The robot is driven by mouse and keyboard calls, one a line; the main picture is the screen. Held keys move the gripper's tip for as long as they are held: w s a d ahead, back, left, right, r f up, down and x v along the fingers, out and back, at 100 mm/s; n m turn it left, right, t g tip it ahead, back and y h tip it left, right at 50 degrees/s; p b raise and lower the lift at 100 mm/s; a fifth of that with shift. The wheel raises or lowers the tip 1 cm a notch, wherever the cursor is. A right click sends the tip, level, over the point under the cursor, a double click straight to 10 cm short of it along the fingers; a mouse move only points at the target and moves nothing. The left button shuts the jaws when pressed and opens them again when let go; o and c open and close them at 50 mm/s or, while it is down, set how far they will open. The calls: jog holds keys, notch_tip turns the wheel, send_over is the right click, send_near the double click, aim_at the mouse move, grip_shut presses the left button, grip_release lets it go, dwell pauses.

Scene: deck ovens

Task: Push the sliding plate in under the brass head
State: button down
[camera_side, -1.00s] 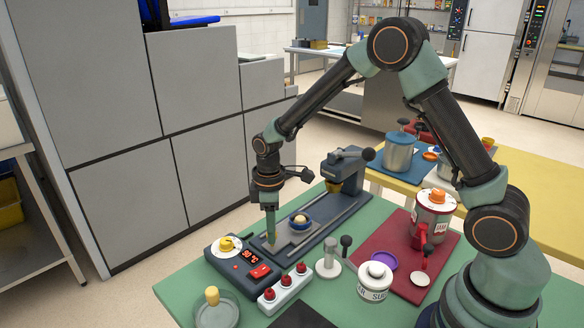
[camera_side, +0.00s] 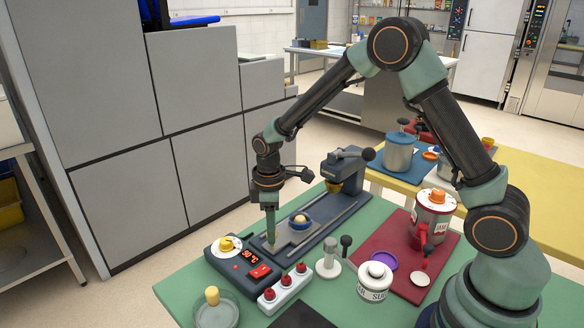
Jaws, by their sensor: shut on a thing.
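The sliding plate (camera_side: 281,240) is grey and lies on the dark rail base (camera_side: 325,222) of the press. My gripper (camera_side: 271,246) points down at the plate's near left end. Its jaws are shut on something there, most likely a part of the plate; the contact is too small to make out.
A control box (camera_side: 238,262) with a yellow knob and red display stands just left of my gripper. A white block with red buttons (camera_side: 285,289) is in front. A steel tamper (camera_side: 328,262), sugar jar (camera_side: 375,282) and red mat (camera_side: 400,268) lie to the right.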

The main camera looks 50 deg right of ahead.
jog(key=shift+r, duration=0.1)
jog(key=d, duration=1.4)
jog(key=shift+d, duration=0.35)
jog(key=c, duration=0.6)
grip_release()
jog(key=shift+a, duration=0.1)
jog(key=shift+r, duration=0.1)
notch_tip(320, 180, up, 12)
jog(key=shift+f, duration=0.1)
